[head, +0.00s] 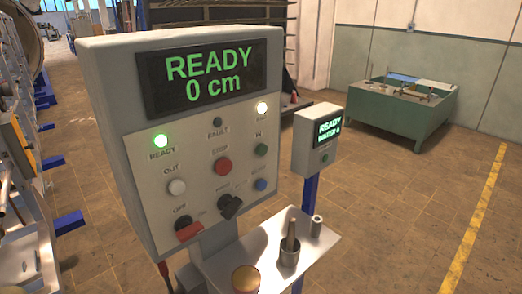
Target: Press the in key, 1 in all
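A grey control box (110,130) stands close in front of me, its display (203,78) reading "READY 0 cm". The in key (261,150) is a green round button at the right of the panel, under the label IN. Nothing touches or covers it. A red stop button (223,166) and a white out key (176,187) sit to its left, and a blue button (261,184) sits below it. Neither gripper is in view.
A black rotary knob (230,206) and red switch (188,230) project from the lower panel. A metal shelf (235,261) below carries a brass-coloured round top and upright cylinders. A smaller box (310,150) on a blue post stands right. Floor is open farther right.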

